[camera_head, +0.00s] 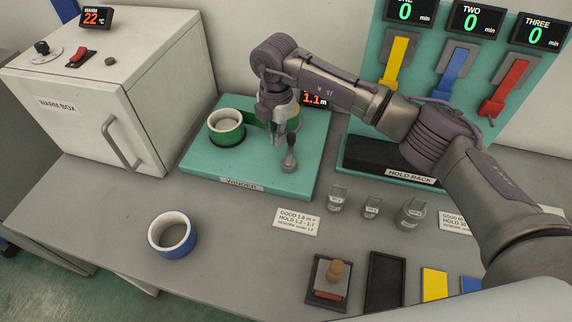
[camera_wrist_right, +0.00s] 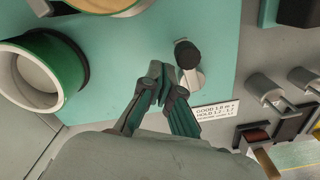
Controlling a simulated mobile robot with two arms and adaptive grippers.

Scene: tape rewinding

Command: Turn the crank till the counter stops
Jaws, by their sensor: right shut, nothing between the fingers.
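The teal winder (camera_head: 240,185) carries a green tape reel (camera_head: 226,128) at left and a second spool, mostly hidden behind my right gripper. The crank (camera_head: 289,162) stands near the board's front right, with a grey arm and dark knob (camera_wrist_right: 186,54) in the right wrist view. The counter (camera_head: 315,99) reads 1.1 m, its left part covered by my arm. My right gripper (camera_wrist_right: 158,80) is shut and empty, its fingertips just left of the crank knob in the wrist view, seemingly apart from it. In the head view it (camera_head: 277,130) hangs over the winder. My left gripper is out of view.
The white warm box (camera_head: 120,110) stands at left. A blue-rimmed reel (camera_head: 172,236) lies in front on the table. The hold rack (camera_head: 390,178) stands behind my right arm.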

